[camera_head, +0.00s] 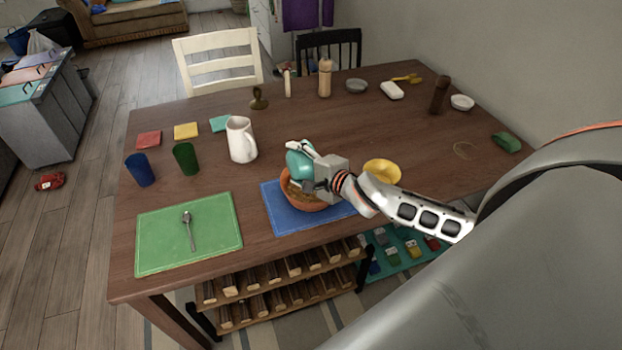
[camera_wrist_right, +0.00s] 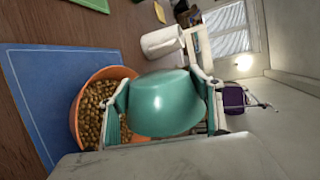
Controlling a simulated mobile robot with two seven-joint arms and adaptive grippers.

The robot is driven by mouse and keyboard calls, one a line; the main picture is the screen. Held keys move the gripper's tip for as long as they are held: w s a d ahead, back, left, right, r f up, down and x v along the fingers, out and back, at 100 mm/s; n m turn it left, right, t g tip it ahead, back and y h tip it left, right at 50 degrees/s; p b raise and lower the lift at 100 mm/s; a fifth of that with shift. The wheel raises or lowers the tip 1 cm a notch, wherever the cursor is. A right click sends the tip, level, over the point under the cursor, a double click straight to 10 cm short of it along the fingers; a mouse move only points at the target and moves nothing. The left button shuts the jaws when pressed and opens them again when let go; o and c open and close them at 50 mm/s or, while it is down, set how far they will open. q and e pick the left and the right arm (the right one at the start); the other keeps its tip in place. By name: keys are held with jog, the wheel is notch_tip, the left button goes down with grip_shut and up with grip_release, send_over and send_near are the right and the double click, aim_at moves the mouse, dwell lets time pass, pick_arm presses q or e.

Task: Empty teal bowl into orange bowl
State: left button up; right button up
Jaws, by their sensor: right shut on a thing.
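The orange bowl (camera_head: 303,200) stands on a blue placemat (camera_head: 283,217) near the table's front edge. In the right wrist view the orange bowl (camera_wrist_right: 78,97) is full of small brown pieces (camera_wrist_right: 94,108). My right gripper (camera_head: 308,162) is shut on the teal bowl (camera_head: 299,160), just above the orange bowl. The teal bowl (camera_wrist_right: 163,103) is tilted far over in the right wrist view, its outside facing the camera. Its inside is hidden, so I cannot tell whether anything is left in it. My left gripper is not in view.
A white pitcher (camera_head: 240,139) stands to the left behind the bowls. A yellow bowl (camera_head: 382,171) is to the right, behind my right forearm. A green placemat (camera_head: 160,238) with a spoon (camera_head: 188,228), a green cup (camera_head: 186,158) and a blue cup (camera_head: 140,170) are at left.

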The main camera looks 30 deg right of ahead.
jog(key=shift+d+r+m+y, duration=0.25)
jog(key=shift+d+m+y, duration=0.15)
jog(key=shift+d+m, duration=0.15)
dwell(0.9)
